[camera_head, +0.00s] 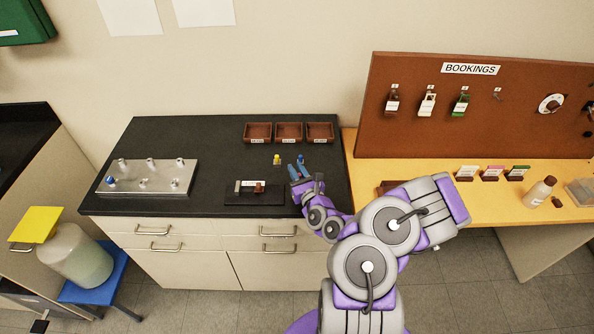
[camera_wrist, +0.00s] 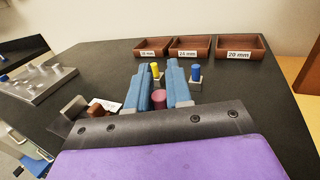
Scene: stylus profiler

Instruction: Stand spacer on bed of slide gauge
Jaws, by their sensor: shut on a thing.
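My gripper (camera_head: 298,170) has blue fingers and is above the black counter, just right of the slide gauge. In the wrist view, my gripper (camera_wrist: 164,88) is shut on a dull red cylinder, the spacer (camera_wrist: 159,98), which shows between the fingers. Its lower end is hidden, so I cannot tell its height above the counter. The slide gauge (camera_head: 240,199) has a dark base, a pale scale plate and a brown slider (camera_head: 259,188). In the wrist view, its brown slider (camera_wrist: 101,107) and a grey end block (camera_wrist: 73,106) show left of my fingers, partly hidden by my gripper.
A yellow-topped piece (camera_head: 277,159) and a blue-topped piece (camera_wrist: 195,72) stand beyond my fingers. Three brown trays with millimetre labels, including one tray (camera_head: 257,126), line the back. A metal plate with several pegs (camera_head: 145,167) is at left. Counter between plate and gauge is clear.

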